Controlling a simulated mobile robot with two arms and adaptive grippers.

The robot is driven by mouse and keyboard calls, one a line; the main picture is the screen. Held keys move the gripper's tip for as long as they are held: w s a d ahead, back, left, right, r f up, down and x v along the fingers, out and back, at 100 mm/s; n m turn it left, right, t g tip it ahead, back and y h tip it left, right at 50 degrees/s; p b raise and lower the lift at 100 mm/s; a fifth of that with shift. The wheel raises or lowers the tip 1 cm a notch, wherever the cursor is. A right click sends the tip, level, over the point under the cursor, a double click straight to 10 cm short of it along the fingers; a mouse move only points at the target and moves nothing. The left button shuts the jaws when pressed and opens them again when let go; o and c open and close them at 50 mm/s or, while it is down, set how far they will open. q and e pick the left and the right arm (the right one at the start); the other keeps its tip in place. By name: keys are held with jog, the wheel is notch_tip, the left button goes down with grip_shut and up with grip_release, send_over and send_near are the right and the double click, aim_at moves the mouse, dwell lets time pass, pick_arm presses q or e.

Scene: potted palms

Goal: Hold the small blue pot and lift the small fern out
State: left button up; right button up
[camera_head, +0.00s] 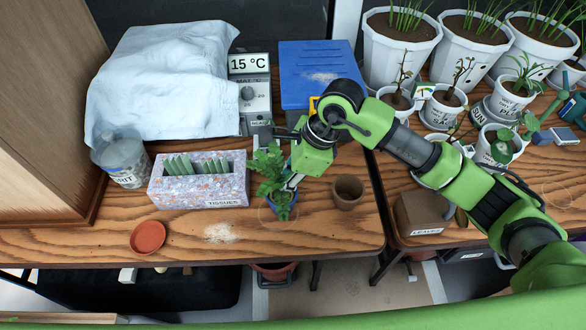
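The small fern (268,172) has green leaves and stands upright in the small blue pot (283,208) on the wooden table. Its leaves hide much of the pot's rim. My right gripper (291,183) comes from the upper right and reaches down at the right side of the fern, just above the pot. One finger shows close against the leaves. The leaves and the gripper's body hide the rest, so I cannot tell whether it touches the plant or the pot. My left gripper is not in view.
An empty brown pot (347,192) stands right of the blue pot. A tissue box (199,190) with green leaves stands left, and a terracotta saucer (148,237) lies front left. A blue box (312,80) is behind. White potted plants (398,50) crowd the back right.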

jog(key=shift+x, duration=1.1)
jog(key=c, duration=0.3)
grip_shut()
